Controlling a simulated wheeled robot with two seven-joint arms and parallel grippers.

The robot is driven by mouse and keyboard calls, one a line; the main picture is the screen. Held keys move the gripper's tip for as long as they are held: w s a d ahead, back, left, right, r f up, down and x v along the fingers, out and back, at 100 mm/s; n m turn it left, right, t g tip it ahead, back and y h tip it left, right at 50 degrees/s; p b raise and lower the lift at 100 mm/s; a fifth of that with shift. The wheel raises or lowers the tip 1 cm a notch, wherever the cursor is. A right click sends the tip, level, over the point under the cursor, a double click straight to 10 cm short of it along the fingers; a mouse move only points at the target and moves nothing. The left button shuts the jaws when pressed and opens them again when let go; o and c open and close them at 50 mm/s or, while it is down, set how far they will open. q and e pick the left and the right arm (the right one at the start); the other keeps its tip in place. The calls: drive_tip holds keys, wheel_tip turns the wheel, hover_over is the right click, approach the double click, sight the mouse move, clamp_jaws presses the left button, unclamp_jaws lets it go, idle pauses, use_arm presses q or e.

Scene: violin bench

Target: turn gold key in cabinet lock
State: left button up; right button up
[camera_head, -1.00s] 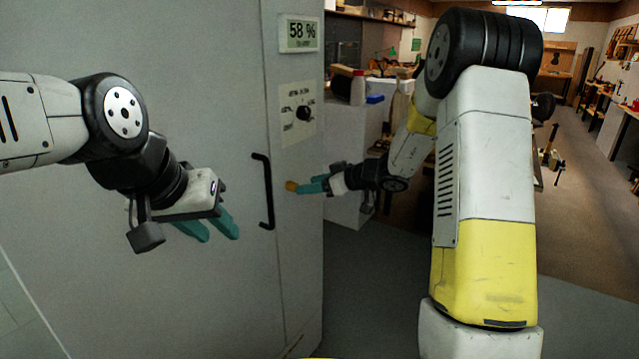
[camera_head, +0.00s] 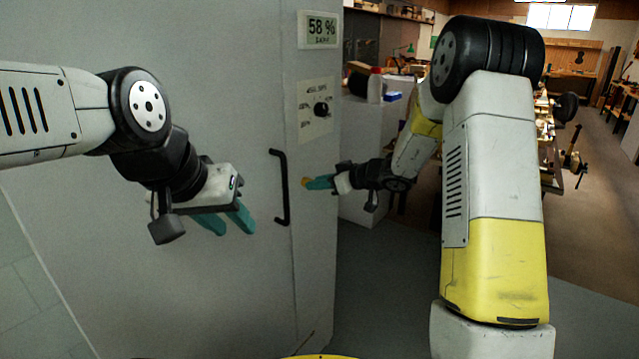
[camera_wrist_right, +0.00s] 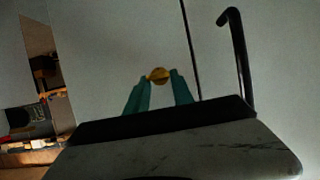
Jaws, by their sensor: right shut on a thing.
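The gold key (camera_wrist_right: 158,75) shows as a small gold piece between the teal fingertips of my right gripper (camera_wrist_right: 159,88) in the right wrist view. In the head view the gold key (camera_head: 305,182) shows at the tips of my right gripper (camera_head: 318,183), close to the cabinet's front strip. The cabinet (camera_head: 230,60) is a tall grey body with a black handle (camera_head: 281,188) left of the key. The lock is hidden, and I cannot tell whether the key is in it. My left gripper (camera_head: 226,222) hangs in front of the cabinet door, its two teal fingers apart and empty.
A display reading 58 % (camera_head: 319,30) and a panel with a black knob (camera_head: 320,109) are on the cabinet above the key. A low white cabinet (camera_head: 365,150) stands behind my right arm. Open floor (camera_head: 390,290) lies right of the cabinet.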

clamp_jaws()
drive_tip(key=o, duration=0.9)
unclamp_jaws()
drive_tip(key=shift+c, duration=0.2)
